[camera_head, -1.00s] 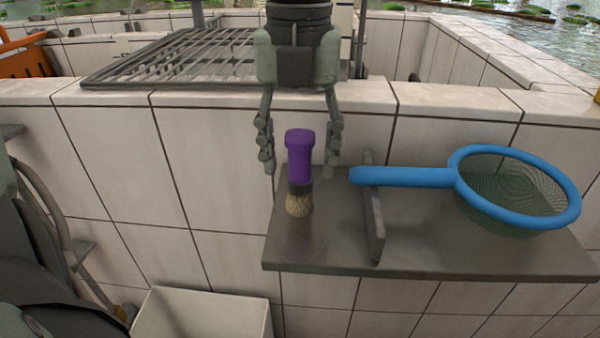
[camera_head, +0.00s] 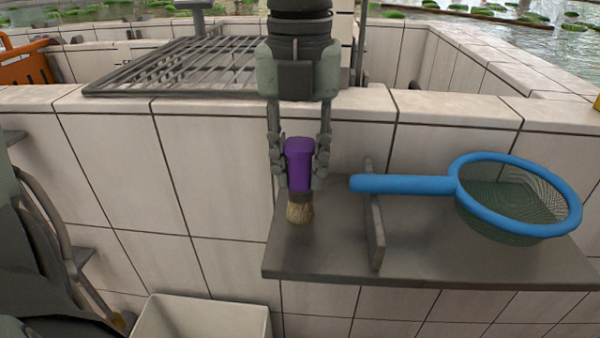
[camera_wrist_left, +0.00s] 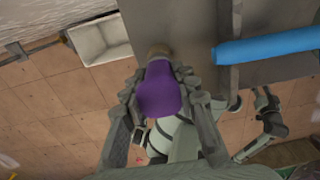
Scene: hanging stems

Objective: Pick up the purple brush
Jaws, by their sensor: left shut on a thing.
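The purple brush (camera_head: 299,165) stands upright, bristles down, at the left end of the grey shelf (camera_head: 330,255). Its bristles appear to touch the shelf. My left gripper (camera_head: 300,175) comes down from above and is shut on the purple handle, one finger on each side. In the left wrist view the purple handle (camera_wrist_left: 159,92) sits between the fingers (camera_wrist_left: 160,95), and the bristles show only slightly beyond it.
A white bin (camera_head: 200,318) stands below left. A tiled wall (camera_head: 460,118) rises behind the shelf, with a metal rack (camera_head: 190,65) beyond it.

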